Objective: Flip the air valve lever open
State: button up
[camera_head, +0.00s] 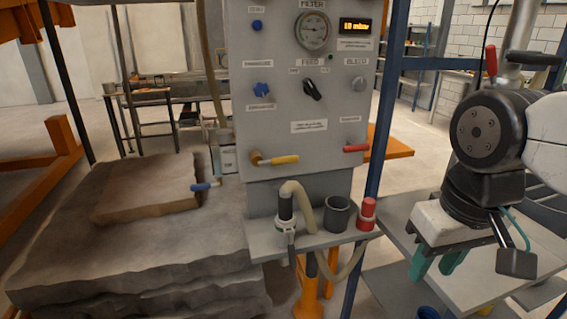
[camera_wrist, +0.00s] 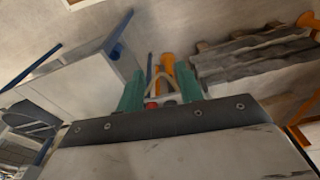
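A grey control panel (camera_head: 270,125) stands in the middle of the head view. It carries a yellow lever (camera_head: 278,160) low on the left and a red lever (camera_head: 356,148) low on the right. A blue-handled lever (camera_head: 206,186) sticks out to the left, beside the stone block. My gripper (camera_head: 434,267) is at the right, well apart from the panel, with green fingers pointing down. In the wrist view the fingers (camera_wrist: 160,72) stand apart with nothing held between them.
A shelf (camera_head: 262,240) below the panel holds a hose nozzle (camera_head: 286,212), a dark cup (camera_head: 337,214) and a red bottle (camera_head: 367,214). A blue post (camera_head: 383,105) rises between panel and arm. A grey table (camera_head: 395,285) lies below my gripper. Layered stone (camera_head: 130,245) fills the left.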

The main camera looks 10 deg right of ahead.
aim_at(289, 158)
jog(key=k, duration=1.35)
jog(key=u, duration=0.55)
jog(key=i, duration=0.55)
jog(key=u, duration=0.7)
jog(key=i, duration=1.3)
jog(key=z, duration=0.6)
